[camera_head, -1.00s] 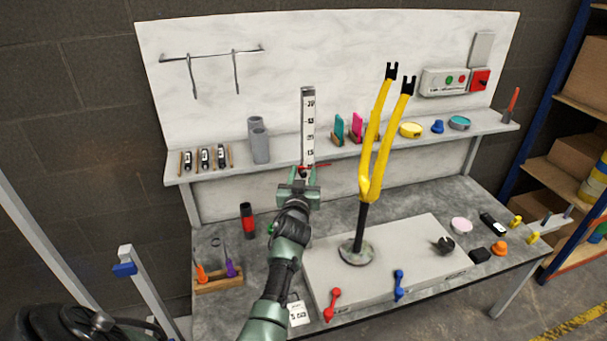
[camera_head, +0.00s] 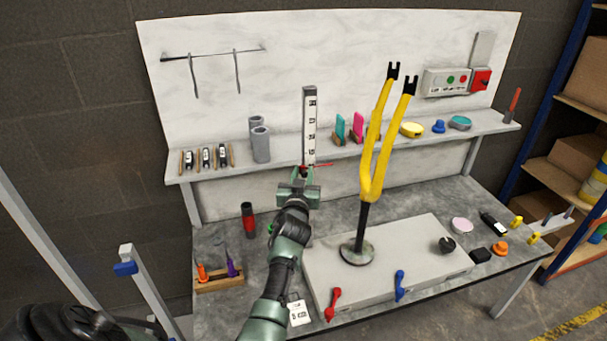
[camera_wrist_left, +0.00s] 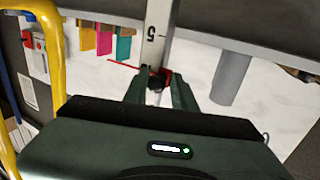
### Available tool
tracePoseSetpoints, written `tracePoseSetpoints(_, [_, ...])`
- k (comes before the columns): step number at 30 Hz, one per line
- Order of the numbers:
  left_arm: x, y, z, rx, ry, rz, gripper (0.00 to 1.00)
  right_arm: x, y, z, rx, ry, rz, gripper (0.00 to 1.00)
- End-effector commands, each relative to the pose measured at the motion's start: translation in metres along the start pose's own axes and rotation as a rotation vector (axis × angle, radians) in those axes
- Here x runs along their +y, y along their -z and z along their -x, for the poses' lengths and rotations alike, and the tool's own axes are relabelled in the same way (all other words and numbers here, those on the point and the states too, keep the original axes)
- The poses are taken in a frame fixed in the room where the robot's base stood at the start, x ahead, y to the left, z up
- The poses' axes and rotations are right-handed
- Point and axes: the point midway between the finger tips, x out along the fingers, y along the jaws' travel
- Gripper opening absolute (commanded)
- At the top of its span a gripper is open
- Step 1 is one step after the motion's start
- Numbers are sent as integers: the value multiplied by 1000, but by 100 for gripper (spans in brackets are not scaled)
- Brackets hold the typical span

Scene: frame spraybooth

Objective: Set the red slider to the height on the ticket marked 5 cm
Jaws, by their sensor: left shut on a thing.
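The upright white scale (camera_head: 309,130) with black numbers stands at the shelf's front edge; it also shows in the left wrist view (camera_wrist_left: 154,48). The red slider (camera_head: 322,165) is low on the scale, with a thin red pointer sticking out sideways. My left gripper (camera_head: 301,176) is shut on the slider (camera_wrist_left: 165,76), whose body is mostly hidden by the fingers. In the left wrist view the slider is near the 5 mark; the exact reading cannot be told. A white ticket (camera_head: 299,313) lies at the bench's front edge, its print too small to read surely. My right gripper is out of view.
A yellow fork (camera_head: 371,170) stands on a grey block (camera_head: 330,262) right of my arm. Grey cups (camera_head: 260,145) and black-and-white tools stand on the shelf (camera_head: 440,133). A red-black bottle (camera_head: 248,220) and a tool holder (camera_head: 218,284) are to the left.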

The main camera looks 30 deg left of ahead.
Motion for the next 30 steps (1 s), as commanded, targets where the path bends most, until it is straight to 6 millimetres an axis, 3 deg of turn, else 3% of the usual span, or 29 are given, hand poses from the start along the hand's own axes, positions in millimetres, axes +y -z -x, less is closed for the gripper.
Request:
tracePoseSetpoints(25, [7,1,1,3,-12,4,0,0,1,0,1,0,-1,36])
tracePoseSetpoints(30, [8,-9,1,3,-13,5,0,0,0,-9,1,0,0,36])
